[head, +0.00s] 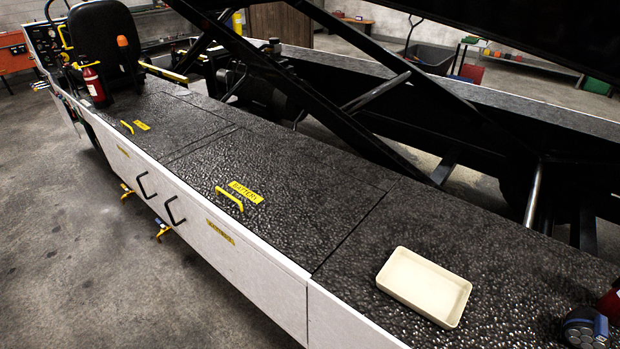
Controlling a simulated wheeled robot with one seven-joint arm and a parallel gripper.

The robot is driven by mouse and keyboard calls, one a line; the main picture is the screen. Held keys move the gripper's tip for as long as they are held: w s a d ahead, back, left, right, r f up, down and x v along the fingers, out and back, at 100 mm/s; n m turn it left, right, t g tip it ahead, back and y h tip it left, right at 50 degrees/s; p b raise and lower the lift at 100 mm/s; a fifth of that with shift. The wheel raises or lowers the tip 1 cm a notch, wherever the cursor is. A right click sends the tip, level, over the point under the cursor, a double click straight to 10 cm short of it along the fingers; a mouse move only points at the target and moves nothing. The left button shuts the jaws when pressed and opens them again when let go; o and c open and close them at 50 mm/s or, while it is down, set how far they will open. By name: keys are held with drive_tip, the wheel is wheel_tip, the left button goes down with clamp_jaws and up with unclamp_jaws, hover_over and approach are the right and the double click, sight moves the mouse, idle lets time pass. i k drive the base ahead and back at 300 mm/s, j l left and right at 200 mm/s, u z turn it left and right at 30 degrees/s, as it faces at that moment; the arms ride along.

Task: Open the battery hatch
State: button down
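The battery hatch (290,216) is a dark, textured panel in the top deck of the belt loader, in the middle of the head view. It lies flat and level with the deck, with thin seams around it. A yellow handle (229,199) stands on it near the front edge. A yellow label (244,192) reading BATTERY sits just behind the handle. My gripper is not in view.
A cream tray (380,281) lies on the deck right of the hatch. Another hatch with a yellow handle (127,127) is at the left. A red extinguisher (93,84) and black seat (103,38) stand beyond. Black boom beams (300,95) slant above the far side.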

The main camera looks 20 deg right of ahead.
sight(304, 207)
drive_tip(key=i+j, duration=0.75)
